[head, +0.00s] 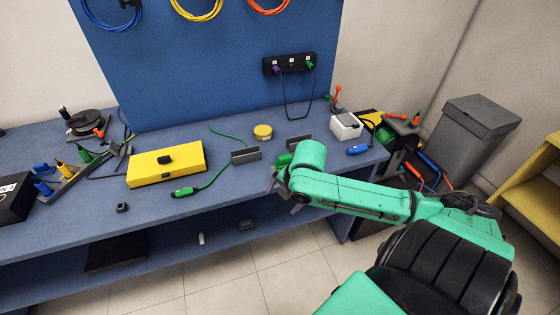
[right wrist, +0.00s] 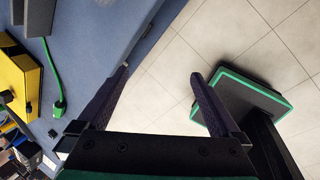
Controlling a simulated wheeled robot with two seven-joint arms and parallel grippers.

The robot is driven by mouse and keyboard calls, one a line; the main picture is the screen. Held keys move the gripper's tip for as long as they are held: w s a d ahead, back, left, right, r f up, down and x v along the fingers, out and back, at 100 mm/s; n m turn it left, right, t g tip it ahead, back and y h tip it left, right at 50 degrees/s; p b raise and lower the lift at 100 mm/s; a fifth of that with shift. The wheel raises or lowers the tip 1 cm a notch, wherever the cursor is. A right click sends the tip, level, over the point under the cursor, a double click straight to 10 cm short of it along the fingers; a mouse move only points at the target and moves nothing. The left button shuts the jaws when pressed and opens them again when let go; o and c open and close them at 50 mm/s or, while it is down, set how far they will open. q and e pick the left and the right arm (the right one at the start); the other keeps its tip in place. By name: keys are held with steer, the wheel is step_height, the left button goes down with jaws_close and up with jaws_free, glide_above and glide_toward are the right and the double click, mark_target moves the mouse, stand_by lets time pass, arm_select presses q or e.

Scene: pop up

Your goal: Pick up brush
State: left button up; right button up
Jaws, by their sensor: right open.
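I cannot make out a brush with certainty in either view. My right gripper (head: 284,194) is at the front edge of the blue workbench (head: 240,192), reaching in from the right. In the right wrist view its two dark fingers (right wrist: 160,72) are spread apart with nothing between them. The floor and the bench edge show beyond them. My left gripper is not in view.
A yellow case (head: 166,165), a green cable plug (head: 184,193), grey brackets (head: 246,156) and a yellow round tin (head: 263,131) are on the bench. Coloured tools (head: 75,168) lie at the left. A white box (head: 345,127) stands at the right. A grey bin (head: 475,140) is beyond.

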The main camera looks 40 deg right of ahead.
steer(key=w+d+r+n, duration=0.4)
steer(key=d+r+n, duration=0.2)
steer(key=r+n, duration=0.15)
steer(key=n+h, duration=0.2)
steer(key=n, duration=0.2)
glide_toward(285, 156)
steer(key=b+x, duration=0.2)
steer(key=x, duration=0.3)
steer(key=shift+d+f, duration=0.15)
steer(key=shift+d, duration=0.05)
steer(key=x, duration=0.2)
steer(key=b+x, duration=0.1)
steer(key=x, duration=0.2)
steer(key=shift+a+f, duration=0.2)
steer(key=shift+f, duration=0.1)
steer(key=shift+w, duration=0.15)
steer(key=shift+r, duration=0.1)
steer(key=c, duration=1.4)
step_height(285, 156, up, 20)
steer(key=p, duration=0.3)
steer(key=o, duration=1)
steer(key=c, duration=0.6)
